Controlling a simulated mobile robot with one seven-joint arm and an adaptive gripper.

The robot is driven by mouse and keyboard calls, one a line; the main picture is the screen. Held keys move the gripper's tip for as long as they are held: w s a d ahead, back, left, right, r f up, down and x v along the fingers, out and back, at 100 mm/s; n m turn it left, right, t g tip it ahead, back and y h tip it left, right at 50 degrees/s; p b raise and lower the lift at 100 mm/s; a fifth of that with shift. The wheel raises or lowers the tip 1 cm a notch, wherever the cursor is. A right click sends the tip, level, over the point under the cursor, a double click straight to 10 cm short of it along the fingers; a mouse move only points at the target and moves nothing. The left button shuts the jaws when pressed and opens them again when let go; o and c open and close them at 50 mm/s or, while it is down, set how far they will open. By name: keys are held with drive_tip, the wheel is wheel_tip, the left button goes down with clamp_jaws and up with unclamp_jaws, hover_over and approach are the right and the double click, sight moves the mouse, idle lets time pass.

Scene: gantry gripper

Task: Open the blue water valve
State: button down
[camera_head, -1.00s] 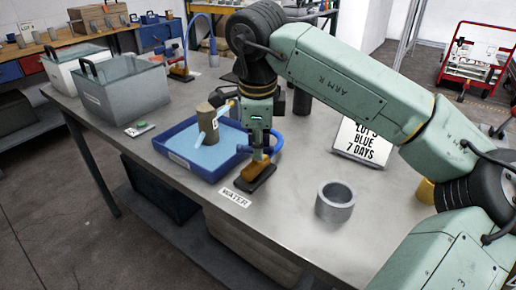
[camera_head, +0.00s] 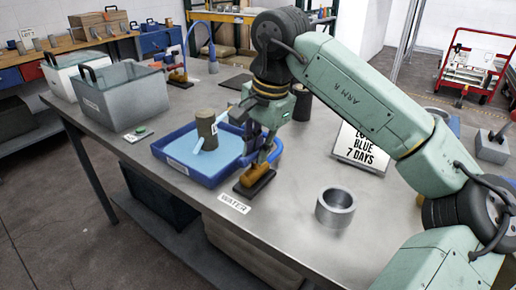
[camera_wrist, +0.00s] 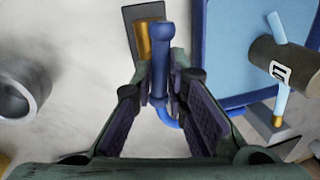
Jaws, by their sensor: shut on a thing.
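The water valve stands on a small dark base (camera_head: 252,186) beside the blue tray, behind the WATER label (camera_head: 234,203). It has a brass body (camera_wrist: 142,42), a blue lever (camera_wrist: 161,38) and a blue hose (camera_head: 275,152). My gripper (camera_head: 265,150) is at the valve, leaning over it. In the wrist view my gripper (camera_wrist: 159,84) has its two fingers on either side of the blue lever, shut on it. The head view partly hides the lever behind the fingers. How far the valve is turned is hard to tell.
The blue tray (camera_head: 166,153) holds a brown-grey cylinder (camera_head: 206,124) with a light blue tube. A grey ring (camera_head: 335,204) and a "BLUE 7 DAYS" sign (camera_head: 362,146) stand to the right. Grey bins (camera_head: 125,95) stand at left.

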drive_tip(key=shift+n, duration=0.6)
drive_tip(key=shift+w, duration=0.1)
drive_tip(key=c, duration=1.6)
unclamp_jaws()
wheel_tip(320, 180, up, 12)
drive_tip(key=s+d, duration=0.1)
drive_tip(key=d, duration=0.1)
drive_tip(key=shift+s, duration=0.2)
drive_tip(key=shift+a+f, duration=0.1)
drive_tip(key=shift+f, duration=0.05)
